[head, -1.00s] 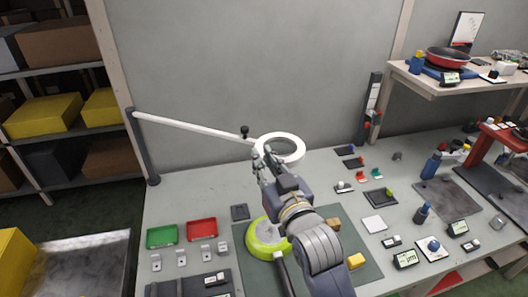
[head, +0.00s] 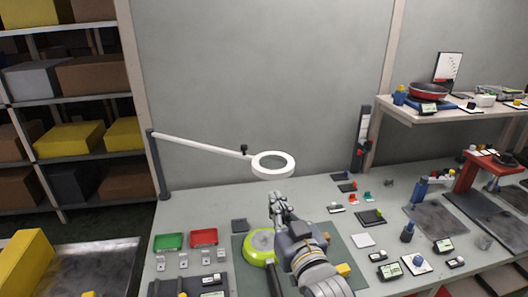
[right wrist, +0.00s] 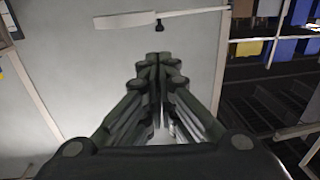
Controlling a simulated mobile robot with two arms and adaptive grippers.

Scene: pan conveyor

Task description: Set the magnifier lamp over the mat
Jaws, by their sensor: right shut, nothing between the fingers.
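The magnifier lamp's white ring head (head: 273,165) hangs on a long white arm (head: 200,144) from a dark post at the bench's back left. A black knob (head: 244,149) sits by the joint. In the head view the ring appears behind the green-grey mat (head: 344,252). A lime-green round pan (head: 260,246) rests on the mat, partly behind my right arm. My right gripper (head: 277,196) is shut and empty, just below the ring in the picture and apart from it. In the right wrist view its fingers (right wrist: 158,58) point toward the white lamp arm (right wrist: 160,18). My left gripper is not visible.
Green (head: 168,242) and red (head: 204,237) trays stand left of the mat. A grey wall closes the back. A raised shelf (head: 450,118) stands back right. The air around the ring looks clear.

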